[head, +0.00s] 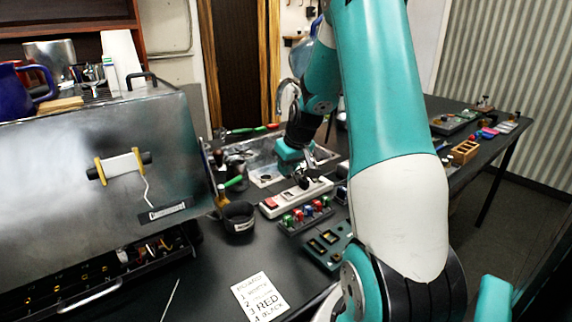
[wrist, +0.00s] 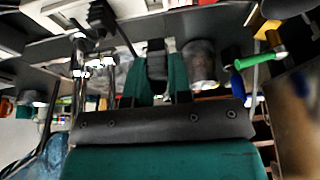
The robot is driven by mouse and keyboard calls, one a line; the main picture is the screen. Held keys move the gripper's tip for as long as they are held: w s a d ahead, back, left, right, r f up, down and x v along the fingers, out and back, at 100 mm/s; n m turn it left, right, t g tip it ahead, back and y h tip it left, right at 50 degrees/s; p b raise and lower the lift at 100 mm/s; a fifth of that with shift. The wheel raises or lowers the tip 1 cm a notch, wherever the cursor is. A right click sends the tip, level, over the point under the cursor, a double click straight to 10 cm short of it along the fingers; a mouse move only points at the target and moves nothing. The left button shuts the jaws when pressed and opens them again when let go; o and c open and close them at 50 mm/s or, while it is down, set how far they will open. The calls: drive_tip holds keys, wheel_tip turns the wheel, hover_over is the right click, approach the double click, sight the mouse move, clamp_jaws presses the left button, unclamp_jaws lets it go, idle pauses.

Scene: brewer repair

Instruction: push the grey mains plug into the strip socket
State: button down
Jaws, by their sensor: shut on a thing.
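The white power strip (head: 296,197) lies on the dark bench in the head view, with a red switch at its left end. My gripper (head: 303,180) is low over the strip's right half. In the wrist view my gripper (wrist: 157,80) has its two teal fingers shut on a dark grey block, the grey mains plug (wrist: 156,62). The plug's pins are not visible, and I cannot tell whether it touches the strip. A white body, probably the strip (wrist: 62,12), shows at the top left of the wrist view, with a black plug-like piece (wrist: 101,17) against it.
A rack of coloured pieces (head: 306,215) and a green tray (head: 328,245) lie in front of the strip. A black cup (head: 239,217) stands left of it. The large metal brewer (head: 95,165) fills the left. A metal tray lies behind. A printed card (head: 260,297) lies in front.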

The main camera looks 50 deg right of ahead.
sight(291, 175)
wheel_tip(291, 175, down, 5)
drive_tip(key=b, duration=0.3)
drive_tip(key=shift+f+b, duration=0.15)
drive_tip(key=shift+b, duration=0.25)
drive_tip(key=shift+s+r, duration=0.1)
drive_tip(key=shift+r, duration=0.1)
drive_tip(key=shift+s+f, duration=0.1)
drive_tip(key=shift+s, duration=0.05)
drive_tip(key=shift+f+b, duration=0.3)
drive_tip(key=shift+f, duration=0.35)
idle(1.6)
drive_tip(key=c, duration=1)
unclamp_jaws()
drive_tip(key=shift+o, duration=0.2)
